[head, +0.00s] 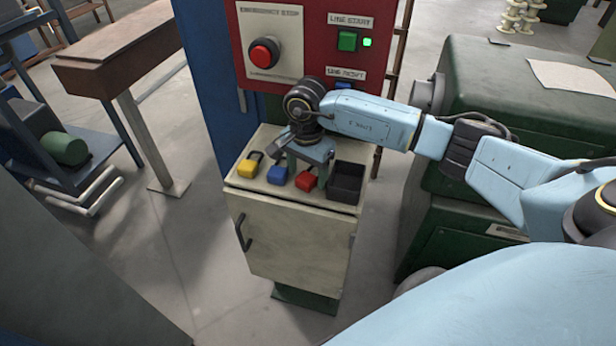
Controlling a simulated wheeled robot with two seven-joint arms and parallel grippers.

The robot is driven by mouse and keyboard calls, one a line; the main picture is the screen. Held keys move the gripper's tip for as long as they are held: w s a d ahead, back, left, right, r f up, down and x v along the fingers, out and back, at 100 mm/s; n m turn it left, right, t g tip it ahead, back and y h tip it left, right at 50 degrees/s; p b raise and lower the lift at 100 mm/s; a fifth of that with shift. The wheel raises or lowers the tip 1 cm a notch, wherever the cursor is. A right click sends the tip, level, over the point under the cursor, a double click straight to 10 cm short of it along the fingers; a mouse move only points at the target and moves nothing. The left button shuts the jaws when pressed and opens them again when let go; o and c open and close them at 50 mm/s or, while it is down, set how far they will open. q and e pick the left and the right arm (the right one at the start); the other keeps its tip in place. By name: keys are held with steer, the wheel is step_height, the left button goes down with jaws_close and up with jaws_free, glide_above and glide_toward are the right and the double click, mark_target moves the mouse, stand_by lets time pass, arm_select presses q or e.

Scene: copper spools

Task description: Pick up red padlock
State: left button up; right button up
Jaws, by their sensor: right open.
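The red padlock (306,181) is on the cream cabinet top, between a blue padlock (277,175) on its left and a black open bin on its right. My right gripper (307,170) is open and points down just above and behind the red padlock. Its fingers show at either side, near the padlock's upper part, which they partly hide. I cannot tell whether they touch it. A yellow padlock (247,169) with a dark shackle is at the left of the row. My left gripper is out of view.
The black bin (345,183) stands close to the right of the red padlock. A red panel (315,30) with buttons rises behind the cabinet (290,235). A green machine housing (520,110) stands to the right under my right arm.

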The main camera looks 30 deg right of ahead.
steer(key=shift+f, duration=0.15)
steer(key=c, duration=1.1)
steer(key=shift+c, duration=0.2)
